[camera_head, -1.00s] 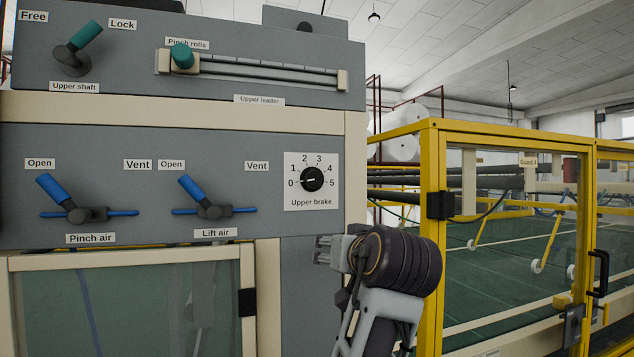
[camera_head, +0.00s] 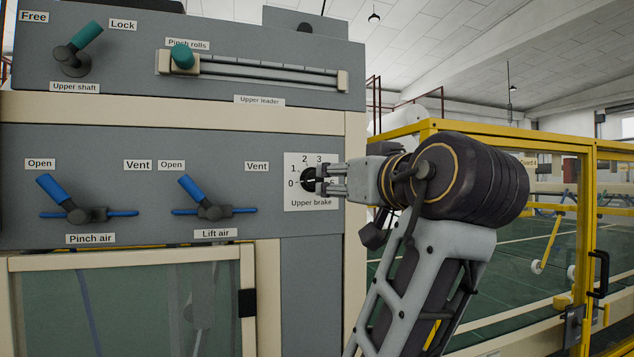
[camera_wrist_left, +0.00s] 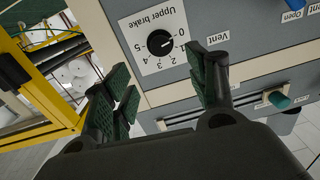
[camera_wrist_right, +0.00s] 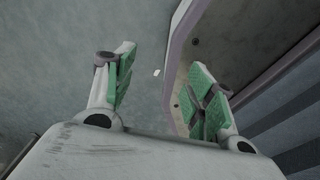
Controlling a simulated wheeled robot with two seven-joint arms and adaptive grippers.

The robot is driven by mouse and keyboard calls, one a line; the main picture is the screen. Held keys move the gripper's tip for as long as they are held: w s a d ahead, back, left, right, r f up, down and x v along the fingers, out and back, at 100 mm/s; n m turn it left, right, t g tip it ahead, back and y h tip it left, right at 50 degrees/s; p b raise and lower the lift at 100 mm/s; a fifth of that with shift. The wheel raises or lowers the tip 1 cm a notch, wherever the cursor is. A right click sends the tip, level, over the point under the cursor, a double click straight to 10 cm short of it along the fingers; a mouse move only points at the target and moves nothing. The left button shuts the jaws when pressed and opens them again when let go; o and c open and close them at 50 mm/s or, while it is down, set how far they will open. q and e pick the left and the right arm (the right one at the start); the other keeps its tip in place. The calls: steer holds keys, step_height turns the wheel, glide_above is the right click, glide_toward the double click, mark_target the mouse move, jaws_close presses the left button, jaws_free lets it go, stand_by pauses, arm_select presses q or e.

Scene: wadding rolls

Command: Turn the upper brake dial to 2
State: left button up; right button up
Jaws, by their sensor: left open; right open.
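The upper brake dial (camera_head: 308,180) is a black round knob on a white plate marked 0 to 5. In the left wrist view the dial (camera_wrist_left: 160,42) shows upside down, with its white pointer mark toward 0. My left gripper (camera_head: 326,181) is in front of the plate's right side, open and empty. It hides the 4 and part of the knob in the head view. In the left wrist view its fingers (camera_wrist_left: 165,70) are spread with the dial beyond their tips, apart from it. My right gripper (camera_wrist_right: 160,80) is open and empty, away from the panel controls.
The lift air lever (camera_head: 205,200) and pinch air lever (camera_head: 75,205) are left of the dial. The pinch rolls slider (camera_head: 183,57) and upper shaft lever (camera_head: 77,50) are above. A yellow guard frame (camera_head: 580,200) stands to the right.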

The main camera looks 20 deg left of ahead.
mark_target(316, 180)
arm_select(q)
steer(key=p+x, duration=0.2)
steer(key=x, duration=1.1)
steer(key=shift+p, duration=0.4)
steer(key=shift+w+a, duration=0.25)
steer(key=shift+w, duration=0.05)
steer(key=shift+c, duration=0.3)
steer(key=c, duration=1)
arm_select(e)
steer(key=a+r, duration=0.1)
steer(key=s+a+r, duration=0.1)
steer(key=r, duration=0.1)
